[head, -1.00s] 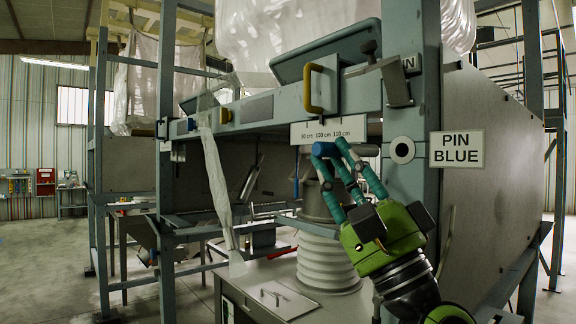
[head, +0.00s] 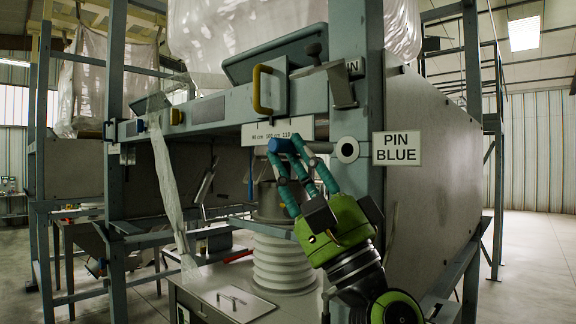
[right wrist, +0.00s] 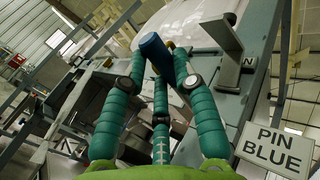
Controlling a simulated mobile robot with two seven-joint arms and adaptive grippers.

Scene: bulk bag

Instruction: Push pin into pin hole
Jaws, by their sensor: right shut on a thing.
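The pin has a blue handle (head: 282,146) and a grey metal shaft (head: 321,147) that points right toward the pin hole. The blue handle also shows between the fingers in the right wrist view (right wrist: 154,52). My right gripper (head: 292,158), green with teal fingers, is shut on the handle. The pin hole (head: 347,150) is a dark opening in a pale ring on the grey-blue post, left of the "PIN BLUE" sign (head: 397,148). The shaft tip is close to the ring; I cannot tell whether it touches. My left gripper is not in view.
A crossbeam with a yellow handle (head: 262,90) and a height scale label (head: 278,132) runs just above the pin. A ribbed pale bellows (head: 284,262) stands below, beside a table plate with small metal parts (head: 235,303). A large grey panel (head: 437,165) stands right of the post.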

